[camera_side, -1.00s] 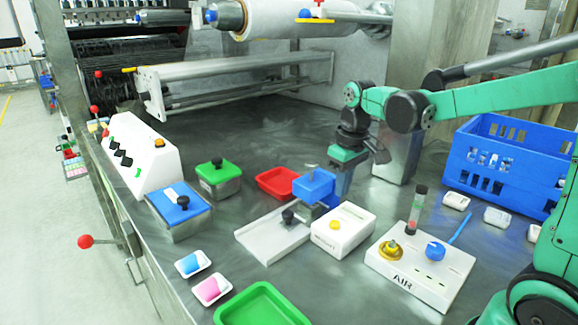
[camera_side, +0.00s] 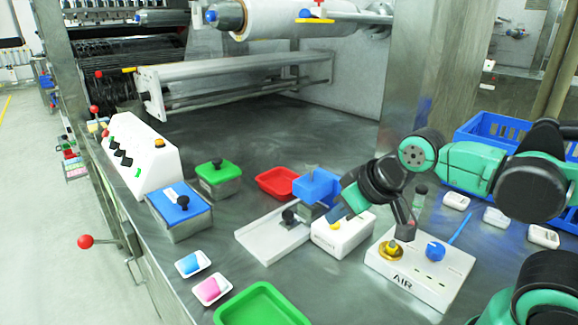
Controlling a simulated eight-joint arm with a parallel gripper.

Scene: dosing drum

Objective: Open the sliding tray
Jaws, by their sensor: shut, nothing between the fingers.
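The sliding tray is probably the pale, flat piece (camera_side: 268,240) at the front of the dosing unit, with a black knob (camera_side: 289,215) at its back right end. The blue drum block (camera_side: 316,187) stands just behind that knob. A white box (camera_side: 350,238) with a yellow button sits right of the tray. My gripper (camera_side: 336,214) is shut and empty, pointing down-left at the left part of this white box, close to the yellow button. It is right of the black knob and apart from it. I cannot tell whether the fingertips touch the box.
A white AIR panel (camera_side: 425,272) with a brass fitting and blue knob stands under my forearm. A red tray (camera_side: 277,181), green-lidded box (camera_side: 218,178), blue-lidded box (camera_side: 180,210) and green tray (camera_side: 262,306) surround the unit. A blue crate (camera_side: 485,132) is at the right.

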